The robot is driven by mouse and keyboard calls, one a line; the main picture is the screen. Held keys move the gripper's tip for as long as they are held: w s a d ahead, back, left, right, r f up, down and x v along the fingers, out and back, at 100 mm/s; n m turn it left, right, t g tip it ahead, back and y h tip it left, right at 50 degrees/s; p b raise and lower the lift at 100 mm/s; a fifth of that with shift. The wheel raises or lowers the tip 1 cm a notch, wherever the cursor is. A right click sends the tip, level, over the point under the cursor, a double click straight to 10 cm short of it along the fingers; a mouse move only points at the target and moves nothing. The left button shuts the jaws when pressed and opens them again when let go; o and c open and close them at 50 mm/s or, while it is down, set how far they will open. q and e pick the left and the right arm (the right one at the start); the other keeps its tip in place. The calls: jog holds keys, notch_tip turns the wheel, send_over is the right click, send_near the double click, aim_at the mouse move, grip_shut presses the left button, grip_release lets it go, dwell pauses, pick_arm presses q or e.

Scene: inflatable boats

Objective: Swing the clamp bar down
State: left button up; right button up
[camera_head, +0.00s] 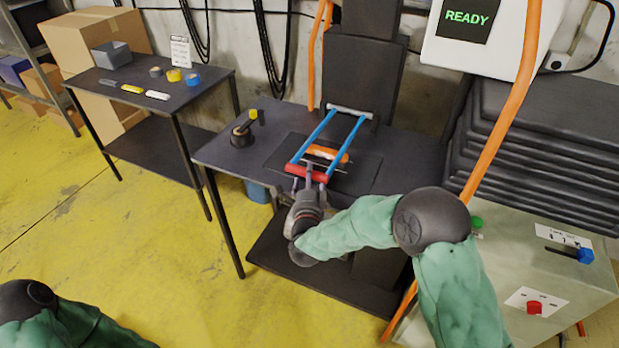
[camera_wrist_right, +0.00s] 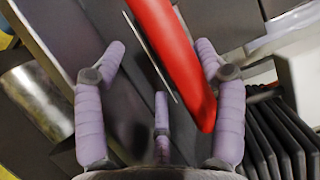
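The clamp bar has two blue side arms (camera_head: 341,133) that run from a pale hinge rod (camera_head: 350,112) at the back of the table to a red grip (camera_head: 307,173) at the front. An orange piece (camera_head: 327,154) lies between the blue arms; whether the bar touches it I cannot tell. My right gripper (camera_head: 309,184) is at the front side of the red grip. In the right wrist view the red grip (camera_wrist_right: 172,55) slants between the spread purple fingers of the gripper (camera_wrist_right: 162,85), which look open. My left gripper is out of view.
A side table (camera_head: 205,90) with small tools stands further left. A machine box showing READY (camera_head: 466,18), an orange hose (camera_head: 497,130) and a control cabinet (camera_head: 550,262) flank my right arm.

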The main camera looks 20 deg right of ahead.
jog(key=shift+s+a+f, duration=0.15)
jog(key=shift+f, duration=0.2)
jog(key=v, duration=1.1)
jog(key=shift+s+r, duration=0.25)
jog(key=shift+s, duration=0.05)
jog(key=shift+a, duration=0.1)
